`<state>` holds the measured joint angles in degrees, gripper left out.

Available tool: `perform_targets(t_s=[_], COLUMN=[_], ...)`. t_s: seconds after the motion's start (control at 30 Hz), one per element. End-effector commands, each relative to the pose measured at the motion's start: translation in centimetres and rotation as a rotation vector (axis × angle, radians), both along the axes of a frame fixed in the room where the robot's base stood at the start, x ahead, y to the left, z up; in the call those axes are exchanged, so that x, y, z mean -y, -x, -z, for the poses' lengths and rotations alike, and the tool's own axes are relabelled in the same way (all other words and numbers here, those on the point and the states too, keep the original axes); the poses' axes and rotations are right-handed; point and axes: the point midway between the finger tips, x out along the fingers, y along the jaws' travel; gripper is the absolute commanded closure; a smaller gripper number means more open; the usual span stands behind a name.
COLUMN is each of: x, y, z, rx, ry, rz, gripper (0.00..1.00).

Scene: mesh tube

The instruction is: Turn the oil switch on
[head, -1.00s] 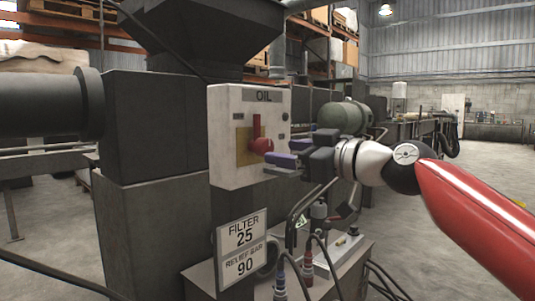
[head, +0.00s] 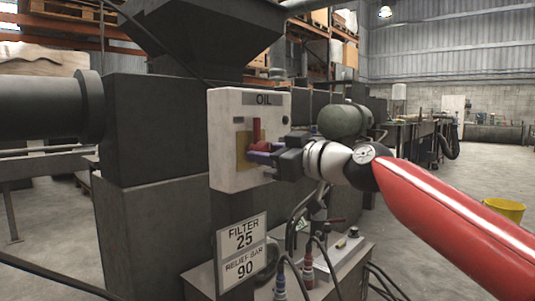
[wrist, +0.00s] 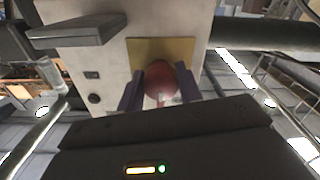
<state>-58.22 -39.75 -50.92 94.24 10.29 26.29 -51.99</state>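The oil switch is a red handle with a round knob (head: 257,133), mounted on a yellow plate (head: 242,157) on a white box labelled OIL (head: 225,170). The handle's upper part stands upright. In the head view my gripper (head: 260,152) is at the knob, with its purple fingers hiding much of it. In the wrist view the red knob (wrist: 161,78) sits between the two fingers (wrist: 160,92), which press close on both sides with no clear gap. The gripper looks shut on the knob.
A sign reading FILTER 25 and RELIEF BAR 90 (head: 241,250) stands below the box. Hoses and a metal stand (head: 335,262) are under my arm. A green tank (head: 344,120) is behind. A yellow bucket (head: 504,209) is on the open floor at right.

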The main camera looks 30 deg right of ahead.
Motion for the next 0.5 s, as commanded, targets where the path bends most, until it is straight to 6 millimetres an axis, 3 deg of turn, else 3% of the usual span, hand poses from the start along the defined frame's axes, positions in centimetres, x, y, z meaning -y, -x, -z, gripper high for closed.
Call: perform_targets(t_s=[0.5], x=[0.01], y=[0.03], z=[0.22], rx=[-0.041], ry=[-0.104], rz=[0.001], gripper=[0.87])
